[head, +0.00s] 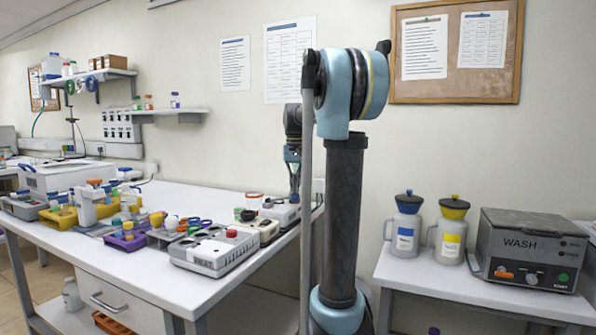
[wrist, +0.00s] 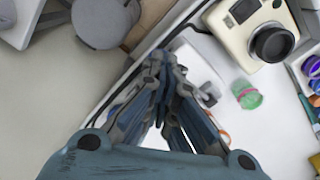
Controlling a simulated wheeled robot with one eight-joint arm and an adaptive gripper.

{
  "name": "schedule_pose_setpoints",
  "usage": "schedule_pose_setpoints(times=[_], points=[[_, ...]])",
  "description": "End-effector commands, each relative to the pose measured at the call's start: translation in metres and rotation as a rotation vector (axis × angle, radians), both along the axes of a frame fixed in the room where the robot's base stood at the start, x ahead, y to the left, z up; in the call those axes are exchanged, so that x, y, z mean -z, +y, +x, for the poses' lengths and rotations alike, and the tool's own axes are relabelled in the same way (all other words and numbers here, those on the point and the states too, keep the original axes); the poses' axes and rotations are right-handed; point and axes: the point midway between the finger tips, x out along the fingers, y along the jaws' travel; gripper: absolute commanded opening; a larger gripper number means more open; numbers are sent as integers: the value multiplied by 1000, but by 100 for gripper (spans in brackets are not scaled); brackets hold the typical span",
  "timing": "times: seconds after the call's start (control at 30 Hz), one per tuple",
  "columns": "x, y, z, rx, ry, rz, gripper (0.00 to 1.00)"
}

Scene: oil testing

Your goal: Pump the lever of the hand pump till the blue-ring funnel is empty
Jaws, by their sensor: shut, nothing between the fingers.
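My gripper (wrist: 164,65) is shut and empty in the wrist view, its fingers converging above the bench edge. In the head view my gripper (head: 294,192) hangs at the right end of the long bench, over or beside a white unit (head: 283,213). Part of a white object (wrist: 203,82) shows beside the fingers, largely hidden by them. I cannot make out for sure which item is the hand pump, its lever or the blue-ring funnel. No liquid level is visible.
A cream device with a black knob (wrist: 272,42) and a green jar with a pink ring (wrist: 246,95) stand near my gripper. Two bottles (head: 405,240) (head: 450,240) and the wash unit (head: 530,248) occupy the right table.

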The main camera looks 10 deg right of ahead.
Motion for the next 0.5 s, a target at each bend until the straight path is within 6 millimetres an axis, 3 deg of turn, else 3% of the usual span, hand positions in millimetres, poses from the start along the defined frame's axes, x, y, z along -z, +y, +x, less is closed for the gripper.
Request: schedule_pose_setpoints(times=[0.5], points=[[-41,8,6,1,0,0,0]])
